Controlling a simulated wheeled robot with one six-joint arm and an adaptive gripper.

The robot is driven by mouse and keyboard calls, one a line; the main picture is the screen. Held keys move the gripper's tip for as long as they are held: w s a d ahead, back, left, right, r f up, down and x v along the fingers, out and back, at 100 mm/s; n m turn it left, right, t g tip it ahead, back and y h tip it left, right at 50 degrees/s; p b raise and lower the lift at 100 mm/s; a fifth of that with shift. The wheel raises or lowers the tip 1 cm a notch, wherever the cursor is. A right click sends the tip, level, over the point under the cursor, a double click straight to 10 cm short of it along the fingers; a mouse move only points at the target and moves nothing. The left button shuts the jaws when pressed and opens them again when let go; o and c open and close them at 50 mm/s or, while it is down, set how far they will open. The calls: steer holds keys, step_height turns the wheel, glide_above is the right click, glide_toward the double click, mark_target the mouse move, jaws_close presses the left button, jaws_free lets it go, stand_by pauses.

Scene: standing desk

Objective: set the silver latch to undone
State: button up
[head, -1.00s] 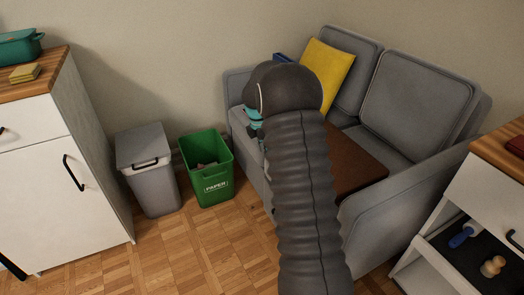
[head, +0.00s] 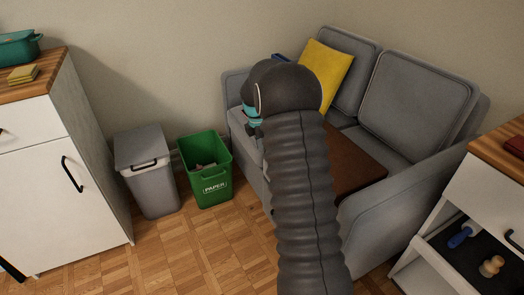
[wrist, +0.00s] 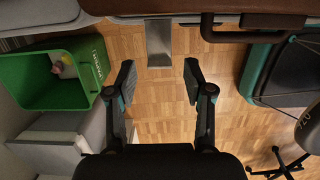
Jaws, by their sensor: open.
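I cannot make out the silver latch for certain in either view. In the wrist view, a flat grey metallic piece (wrist: 159,43) stands out below a brown edge at the top centre; I cannot tell whether it is the latch. My gripper (wrist: 159,82) is open and empty, its two dark fingers spread with bare floor showing between them. The grey piece lies just beyond the fingertips in the picture; its distance is unclear. In the head view my own arm hides the gripper's fingers.
A green paper bin (head: 207,170) and a grey lidded bin (head: 148,170) stand by the wall. A grey sofa (head: 420,95) holds a yellow cushion (head: 322,72) and a brown board (head: 355,170). A white cabinet (head: 60,170) stands left. A dark bar (wrist: 240,37) is at upper right in the wrist view.

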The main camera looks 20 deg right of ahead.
step_height(320, 180, up, 11)
steer(key=a, duration=0.1)
steer(key=shift+a+f, duration=0.15)
steer(key=shift+a, duration=0.2)
stand_by(0.3)
steer(key=s+a+f+m, duration=0.2)
steer(key=s+a+m, duration=0.2)
steer(key=s+m, duration=0.6)
steer(key=s+a+r+m+t, duration=0.2)
steer(key=s+a+r, duration=0.1)
steer(key=s, duration=0.6)
steer(key=s+a+r+m+t+y, duration=0.1)
steer(key=s+a+r+m, duration=0.2)
steer(key=s, duration=0.6)
steer(key=s+a+r+m+t, duration=0.2)
steer(key=s+a, duration=0.4)
steer(key=s, duration=0.3)
steer(key=shift+s+a+r+m+t+y, duration=0.3)
steer(key=shift+s+r+m+y, duration=0.1)
steer(key=shift+r+m, duration=0.3)
